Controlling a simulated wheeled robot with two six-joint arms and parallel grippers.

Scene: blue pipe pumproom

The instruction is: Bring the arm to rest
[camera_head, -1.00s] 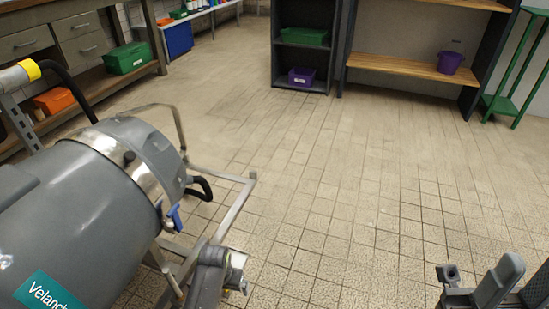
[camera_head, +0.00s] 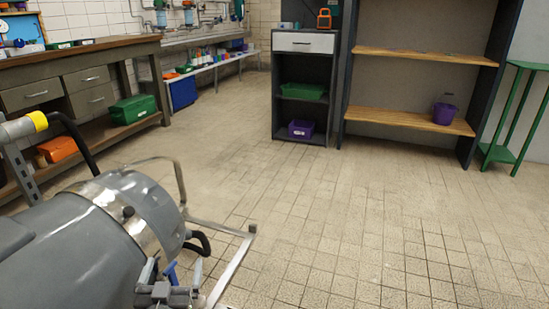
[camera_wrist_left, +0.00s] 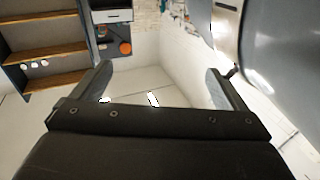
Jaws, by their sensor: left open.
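My left gripper (camera_head: 172,272) is at the bottom of the head view, in front of the grey tank (camera_head: 80,250) with its steel band. In the left wrist view its two fingers (camera_wrist_left: 160,88) stand wide apart with nothing between them. Whether the gripper touches the tank's frame, I cannot tell. My right gripper is outside both current views.
The tank's metal frame (camera_head: 232,268) reaches right, close by my left gripper. A workbench (camera_head: 85,55) stands at the left, a dark cabinet (camera_head: 303,70) and shelves (camera_head: 410,118) at the back. A green stand (camera_head: 497,152) is at far right. The middle floor is clear.

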